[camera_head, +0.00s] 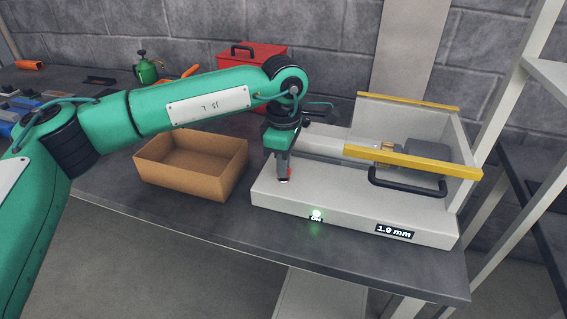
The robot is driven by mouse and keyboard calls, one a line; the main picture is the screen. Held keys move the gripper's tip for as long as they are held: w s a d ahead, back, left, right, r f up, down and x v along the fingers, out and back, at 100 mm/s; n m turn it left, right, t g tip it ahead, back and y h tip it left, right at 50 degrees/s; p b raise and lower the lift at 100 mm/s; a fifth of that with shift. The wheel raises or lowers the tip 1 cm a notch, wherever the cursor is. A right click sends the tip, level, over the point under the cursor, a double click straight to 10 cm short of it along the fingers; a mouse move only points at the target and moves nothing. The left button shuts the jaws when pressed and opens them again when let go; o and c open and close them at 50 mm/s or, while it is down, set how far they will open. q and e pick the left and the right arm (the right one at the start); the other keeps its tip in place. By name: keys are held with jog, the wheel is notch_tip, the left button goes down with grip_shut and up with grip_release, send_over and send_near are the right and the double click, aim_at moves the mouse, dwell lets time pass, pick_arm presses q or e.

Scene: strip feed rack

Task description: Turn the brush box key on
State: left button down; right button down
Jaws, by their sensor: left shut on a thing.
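The brush box (335,210) is a white machine on the bench, with a yellow-edged guard and a black handle. My left gripper (284,179) points down at the left end of the box's top and is shut on the key (289,174). How far the key is turned is hidden by the gripper. My right gripper is not in view.
An open cardboard box (190,178) stands left of the brush box. A "1.9 mm" display (394,232) is on the front. Shelf posts stand at the right.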

pick_arm(q)
jog(key=c, duration=1.6)
grip_release()
jog(key=shift+o, duration=0.2)
jog(key=shift+r, duration=0.15)
notch_tip(320, 180, up, 14)
jog(key=shift+f, duration=0.2)
